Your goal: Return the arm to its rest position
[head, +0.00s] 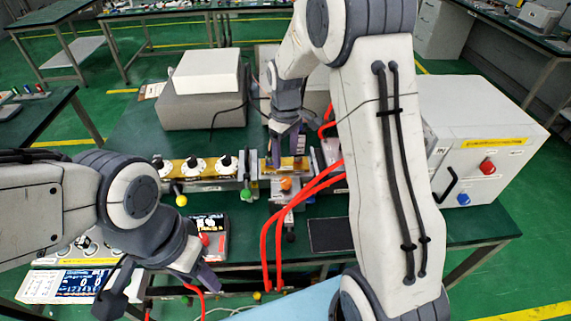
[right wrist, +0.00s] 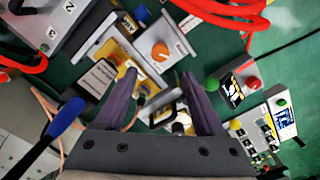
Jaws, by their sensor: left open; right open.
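My right arm reaches forward over the bench (head: 130,140). Its gripper (head: 288,143) hangs over the waveguide bench in the head view, close to an orange knob (head: 286,184). In the right wrist view the purple fingers of the right gripper (right wrist: 159,76) are apart with nothing held between them. The orange knob (right wrist: 160,52) shows just beyond the fingertips, and they look apart from it. My left gripper (head: 160,288) is low at the left of the head view, open, near the front of the bench. Nothing shows in it.
A white box (head: 207,70) lies on a grey box (head: 200,108) at the back. A large white instrument (head: 490,115) stands at the right. Red cables (head: 285,215) loop beside my right arm. A digital meter (head: 80,284) sits below my left arm.

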